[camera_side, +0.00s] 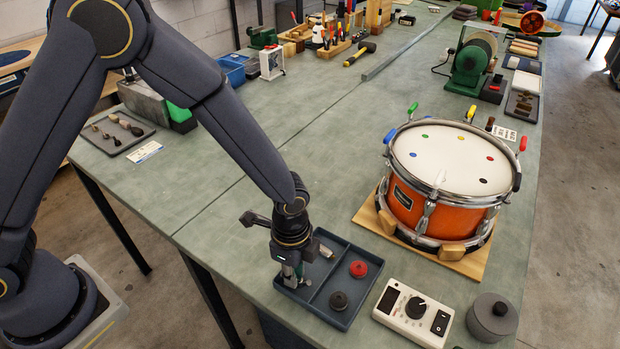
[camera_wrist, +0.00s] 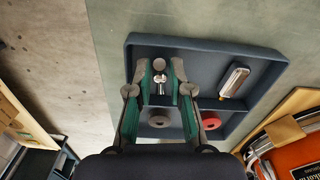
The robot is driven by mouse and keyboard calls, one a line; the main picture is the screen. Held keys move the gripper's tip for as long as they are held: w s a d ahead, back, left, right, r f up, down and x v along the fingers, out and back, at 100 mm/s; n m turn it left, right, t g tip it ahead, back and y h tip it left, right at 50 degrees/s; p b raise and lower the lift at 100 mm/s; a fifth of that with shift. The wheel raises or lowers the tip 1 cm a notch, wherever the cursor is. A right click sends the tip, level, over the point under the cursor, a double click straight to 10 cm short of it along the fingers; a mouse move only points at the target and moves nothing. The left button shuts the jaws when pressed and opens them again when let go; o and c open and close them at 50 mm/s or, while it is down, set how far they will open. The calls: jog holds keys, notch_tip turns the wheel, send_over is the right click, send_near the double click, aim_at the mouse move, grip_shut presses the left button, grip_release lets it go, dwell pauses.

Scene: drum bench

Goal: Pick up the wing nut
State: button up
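A small silver metal piece, which looks like the wing nut (camera_wrist: 160,79), lies in the dark divided tray (camera_wrist: 195,43). It shows between my fingers in the wrist view, with a round grey part at its far end. My gripper (camera_wrist: 161,75) is open, one green-padded finger on each side of the piece, with narrow gaps between. In the side view my gripper (camera_side: 291,280) points down into the tray's left compartment. There the fingers hide most of the piece, and I cannot tell how high they are above the tray floor.
An orange drum (camera_side: 440,205) stands behind to the right. A control box (camera_side: 413,313) and a grey lidded pot (camera_side: 492,317) stand right of the tray.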

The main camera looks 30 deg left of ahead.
grip_shut()
jog(key=shift+r, duration=0.15)
